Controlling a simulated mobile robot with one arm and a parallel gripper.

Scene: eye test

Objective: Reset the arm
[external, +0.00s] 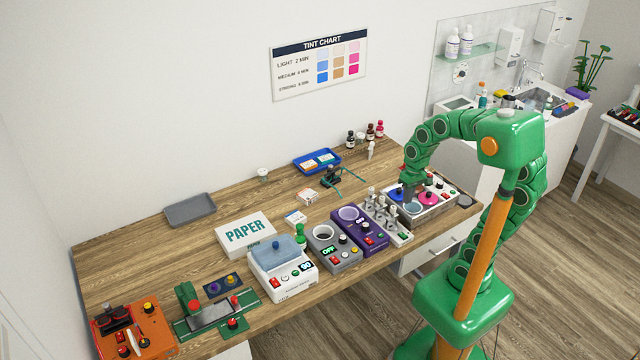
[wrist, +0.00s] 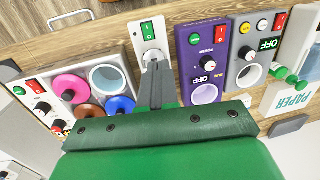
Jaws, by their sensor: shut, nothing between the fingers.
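My green arm (external: 520,130) stands on its green base at the right of the wooden table and bends over to the left, with its gripper pointing down. My gripper (external: 407,199) is over the table's right part, by the white box with coloured wells (external: 450,189). In the wrist view my gripper (wrist: 156,66) shows two grey fingers pressed together, with nothing between them. I cannot tell the exact height above the table.
A purple unit (external: 357,242), a grey unit (external: 335,264) and a white unit with a blue lid (external: 285,290) stand left of my gripper. Small bottles (external: 370,132) stand at the back. A grey tray (external: 190,209) lies far left. Bare wood shows behind the units.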

